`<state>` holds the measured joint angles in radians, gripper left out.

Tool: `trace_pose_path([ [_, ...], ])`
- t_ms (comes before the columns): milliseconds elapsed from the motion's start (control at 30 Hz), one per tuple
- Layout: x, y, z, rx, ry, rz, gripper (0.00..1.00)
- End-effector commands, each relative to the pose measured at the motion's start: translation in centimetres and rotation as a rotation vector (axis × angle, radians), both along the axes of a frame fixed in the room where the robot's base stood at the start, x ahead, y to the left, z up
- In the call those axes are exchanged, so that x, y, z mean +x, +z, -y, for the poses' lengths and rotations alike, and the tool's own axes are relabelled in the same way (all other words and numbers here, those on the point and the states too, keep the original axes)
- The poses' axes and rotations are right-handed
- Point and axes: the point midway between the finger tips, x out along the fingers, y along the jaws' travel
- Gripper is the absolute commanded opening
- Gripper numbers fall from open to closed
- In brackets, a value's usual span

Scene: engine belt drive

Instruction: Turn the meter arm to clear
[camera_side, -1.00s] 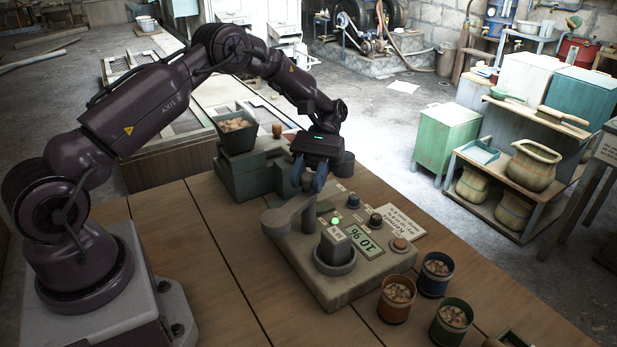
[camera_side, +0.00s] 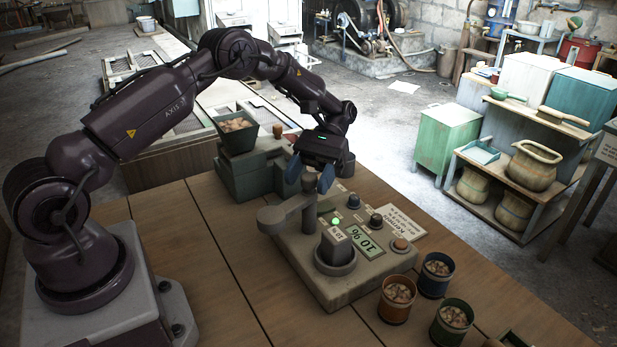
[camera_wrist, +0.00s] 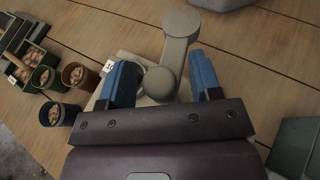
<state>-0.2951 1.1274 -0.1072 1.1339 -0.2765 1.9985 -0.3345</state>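The meter (camera_side: 345,288) is a grey-beige box on the wooden table, with a display reading about 10 %, a lit green lamp (camera_side: 336,222) and several knobs. Its meter arm (camera_side: 288,211) is a grey lever on a post, its rounded free end pointing left in the side view. In the wrist view the arm (camera_wrist: 178,48) runs up between my fingers to its round end. My gripper (camera_side: 309,183) is open, its blue fingers apart. In the wrist view my gripper (camera_wrist: 163,82) has one finger on each side of the arm; I cannot tell whether either touches.
Cups of kernels (camera_side: 397,299) stand at the meter's right front corner. A green machine with a hopper (camera_side: 237,134) stands behind it. A label card (camera_side: 400,222) lies by the meter. The table to the left is clear.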

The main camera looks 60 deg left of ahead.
Motion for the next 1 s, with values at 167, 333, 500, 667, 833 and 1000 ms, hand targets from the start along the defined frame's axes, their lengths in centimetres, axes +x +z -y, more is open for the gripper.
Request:
trace_pose_path([
  [167,0.0,0.0,0.1,-0.002,-0.001,-0.002,0.58],
  [333,0.0,0.5,0.1,-0.003,-0.001,-0.001,0.58],
  [500,-0.1,1.8,0.0,-0.006,0.001,-0.003,0.58],
  [667,0.0,2.8,0.0,-0.006,0.003,-0.001,0.58],
  [833,-1.9,5.4,0.2,0.002,-0.001,0.000,0.58],
  [1000,-4.2,8.2,0.5,0.003,0.000,0.000,0.58],
])
